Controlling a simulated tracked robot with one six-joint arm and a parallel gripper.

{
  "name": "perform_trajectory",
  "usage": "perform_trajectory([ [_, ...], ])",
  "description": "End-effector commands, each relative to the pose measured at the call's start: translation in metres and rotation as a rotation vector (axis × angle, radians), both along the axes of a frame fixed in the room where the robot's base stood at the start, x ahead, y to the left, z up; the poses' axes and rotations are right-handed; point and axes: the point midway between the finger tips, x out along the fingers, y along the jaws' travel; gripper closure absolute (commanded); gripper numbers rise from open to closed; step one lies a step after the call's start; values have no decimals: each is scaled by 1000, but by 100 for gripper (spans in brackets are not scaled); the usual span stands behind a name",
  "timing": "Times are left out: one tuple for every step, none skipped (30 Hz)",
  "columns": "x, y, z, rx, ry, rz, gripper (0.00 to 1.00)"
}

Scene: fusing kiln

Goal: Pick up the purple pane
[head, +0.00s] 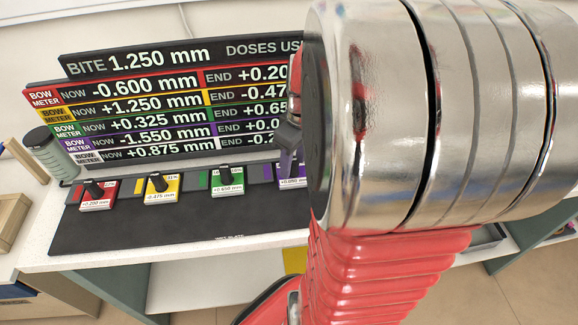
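The purple pane (293,182) lies on the dark mat, at the right end of the row of panes that shows. Its label reads about +0.050 mm, and its right part is hidden behind my arm. My gripper (289,148) is directly above the purple pane, pointing down and close to it. My large metal arm link covers most of the gripper. The fingertips are small and partly hidden, so I cannot tell whether they are apart or touch the pane.
Red (97,194), yellow (161,188) and green (227,181) panes with dark knobs sit left of it on the dark mat (180,228). A meter board (150,103) stands behind. A grey-green cylinder (50,153) stands at the left.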

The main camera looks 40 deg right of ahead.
Motion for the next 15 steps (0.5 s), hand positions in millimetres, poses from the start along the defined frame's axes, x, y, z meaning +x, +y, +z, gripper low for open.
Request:
perform_trajectory([
  [0, 0, 0, 0, 0, 0, 61],
  [0, 0, 0, 0, 0, 0, 63],
  [0, 0, 0, 0, 0, 0, 66],
  [0, 0, 0, 0, 0, 0, 68],
  [0, 0, 0, 0, 0, 0, 70],
  [0, 0, 0, 0, 0, 0, 73],
  [0, 0, 0, 0, 0, 0, 75],
  [0, 0, 0, 0, 0, -1, 77],
  [0, 0, 0, 0, 0, -1, 80],
  [0, 0, 0, 0, 0, -1, 82],
  [0, 0, 0, 0, 0, -1, 84],
  [0, 0, 0, 0, 0, -1, 87],
  [0, 0, 0, 0, 0, -1, 89],
  [0, 0, 0, 0, 0, -1, 91],
  [0, 0, 0, 0, 0, -1, 94],
])
